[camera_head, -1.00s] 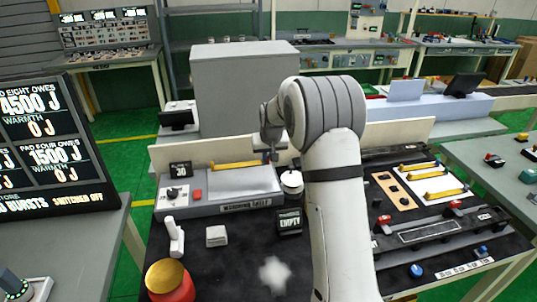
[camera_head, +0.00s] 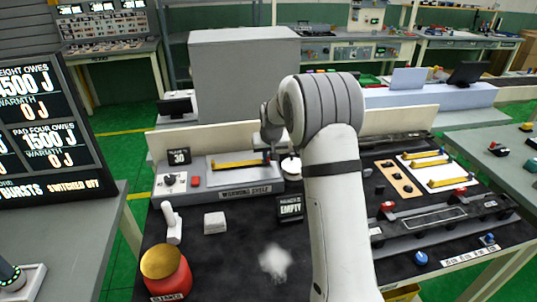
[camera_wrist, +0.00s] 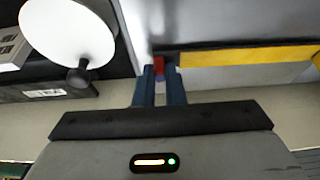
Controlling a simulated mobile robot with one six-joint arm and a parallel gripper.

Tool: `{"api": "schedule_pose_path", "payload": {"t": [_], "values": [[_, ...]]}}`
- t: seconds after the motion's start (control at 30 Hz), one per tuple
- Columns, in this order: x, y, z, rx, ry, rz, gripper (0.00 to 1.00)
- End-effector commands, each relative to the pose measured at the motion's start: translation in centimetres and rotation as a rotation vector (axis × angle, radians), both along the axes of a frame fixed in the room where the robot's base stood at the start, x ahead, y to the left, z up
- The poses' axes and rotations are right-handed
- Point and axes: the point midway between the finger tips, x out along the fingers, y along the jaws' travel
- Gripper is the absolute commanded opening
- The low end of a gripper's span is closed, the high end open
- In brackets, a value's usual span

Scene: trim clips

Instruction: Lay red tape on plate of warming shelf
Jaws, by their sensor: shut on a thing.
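A long yellow strip (camera_head: 237,162) lies over the grey plate (camera_head: 232,178) of the warming shelf (camera_head: 245,190), roughly level, left of my gripper (camera_head: 270,153). A red patch, the red tape (camera_wrist: 158,64), shows between the blue fingers. The strip runs off to the right there. I cannot tell whether its underside touches the plate. My arm hides part of the shelf's right side in the head view.
A low back wall (camera_head: 225,138) stands behind.

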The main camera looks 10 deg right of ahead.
Motion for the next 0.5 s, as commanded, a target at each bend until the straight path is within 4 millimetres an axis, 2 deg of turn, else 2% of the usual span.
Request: {"api": "schedule_pose_path", "payload": {"t": [0.07,0.1,0.4,0.5], "values": [[0.01,-0.02,0.01,0.0,0.0,0.0,0.0],[0.01,-0.03,0.01,0.0,0.0,0.0,0.1],[0.01,-0.07,0.03,0.0,0.0,-0.001,0.35],[0.0,-0.08,0.02,0.0,0.0,-0.001,0.35]]}}
